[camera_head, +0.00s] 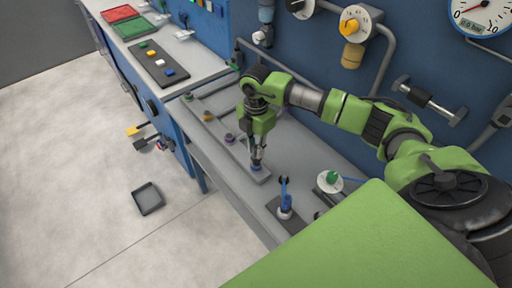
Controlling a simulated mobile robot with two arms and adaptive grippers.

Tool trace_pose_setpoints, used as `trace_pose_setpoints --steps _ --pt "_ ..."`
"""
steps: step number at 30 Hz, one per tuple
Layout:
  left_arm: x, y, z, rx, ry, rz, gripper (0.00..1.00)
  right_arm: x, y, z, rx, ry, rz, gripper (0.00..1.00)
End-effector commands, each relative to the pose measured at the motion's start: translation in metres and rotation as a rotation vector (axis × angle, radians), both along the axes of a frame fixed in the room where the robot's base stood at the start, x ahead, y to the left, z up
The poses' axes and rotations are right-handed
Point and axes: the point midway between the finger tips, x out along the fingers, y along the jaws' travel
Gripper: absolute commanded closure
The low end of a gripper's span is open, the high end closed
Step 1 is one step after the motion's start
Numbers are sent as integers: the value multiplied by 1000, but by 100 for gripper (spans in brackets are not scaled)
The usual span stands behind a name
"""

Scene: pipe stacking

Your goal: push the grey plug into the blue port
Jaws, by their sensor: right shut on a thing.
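My right gripper (258,158) points down over the near end of a long grey strip (243,160) on the workbench. It is shut on the grey plug, which is small and mostly hidden between the fingers. The blue port (256,168) shows as a blue ring on the strip directly below the fingertips. I cannot tell whether the plug is inside the port or just above it. My left gripper is not in view.
Along the strip stand a purple fitting (229,138) and an orange one (208,116). A blue-handled valve (285,205) and a green knob on a white disc (330,181) stand nearer. A blue wall with pipes rises behind. A dark tray (148,198) lies on the floor.

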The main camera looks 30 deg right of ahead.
Motion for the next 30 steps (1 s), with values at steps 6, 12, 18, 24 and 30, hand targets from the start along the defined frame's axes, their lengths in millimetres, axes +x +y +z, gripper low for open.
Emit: trace_pose_setpoints --steps 6,12,18,24,30 --pt "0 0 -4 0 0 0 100 0 0 -6 0 0 0 100" --pt "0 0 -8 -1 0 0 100 0 0 -11 0 0 0 100" --pt "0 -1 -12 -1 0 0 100 0 0 -16 0 0 0 100" --pt "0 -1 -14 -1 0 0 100 0 0 -20 0 1 0 100" --pt "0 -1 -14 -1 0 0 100 0 0 -19 0 0 0 80"
